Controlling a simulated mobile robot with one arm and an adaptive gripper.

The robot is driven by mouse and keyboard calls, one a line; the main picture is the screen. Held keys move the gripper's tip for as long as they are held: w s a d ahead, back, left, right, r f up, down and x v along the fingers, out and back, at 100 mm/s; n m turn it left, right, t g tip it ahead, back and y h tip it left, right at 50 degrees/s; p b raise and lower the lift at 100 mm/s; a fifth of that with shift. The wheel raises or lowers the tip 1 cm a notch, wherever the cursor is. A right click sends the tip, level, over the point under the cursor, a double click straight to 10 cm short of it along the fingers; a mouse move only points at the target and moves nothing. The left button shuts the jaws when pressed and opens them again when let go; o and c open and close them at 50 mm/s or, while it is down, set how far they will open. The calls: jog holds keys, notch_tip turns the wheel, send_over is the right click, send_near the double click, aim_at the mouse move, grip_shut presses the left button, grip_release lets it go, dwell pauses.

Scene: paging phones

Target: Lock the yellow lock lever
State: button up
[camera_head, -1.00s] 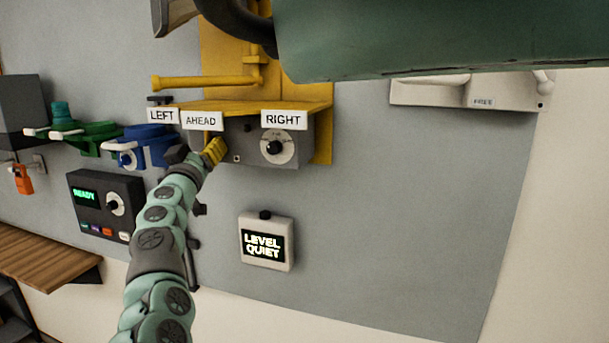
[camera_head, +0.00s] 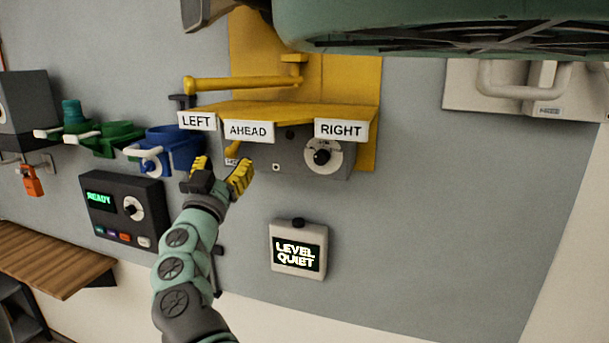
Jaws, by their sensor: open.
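A short yellow lever (camera_head: 233,149) shows on the front of the grey box (camera_head: 265,155) under the yellow shelf, just below the AHEAD label, with a small tag beside it. I take it to be the lock lever. My gripper (camera_head: 221,171), with yellow-ribbed fingers, is open and points up at it from below. One finger is left of the lever and the other is below it; I cannot tell whether either touches it. The lower part of the lever is close to the fingers and partly hard to make out.
A yellow shelf (camera_head: 285,112) with LEFT, AHEAD and RIGHT labels juts out above, with a yellow bar (camera_head: 235,83) over it. A dial (camera_head: 322,156) is to the right. Blue (camera_head: 172,148) and green (camera_head: 115,138) units stand left. A LEVEL QUIET box (camera_head: 298,250) hangs below.

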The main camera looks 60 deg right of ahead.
jog(key=b+v, duration=0.5)
jog(key=v, duration=0.7)
jog(key=w+a+n+t+y+p, duration=0.6)
jog(key=w+a+n+t+y, duration=0.4)
jog(key=w+a+n+y, duration=0.2)
jog(key=shift+w+a+y+p, duration=0.35)
jog(key=shift+w+y, duration=0.15)
jog(key=shift+y, duration=0.5)
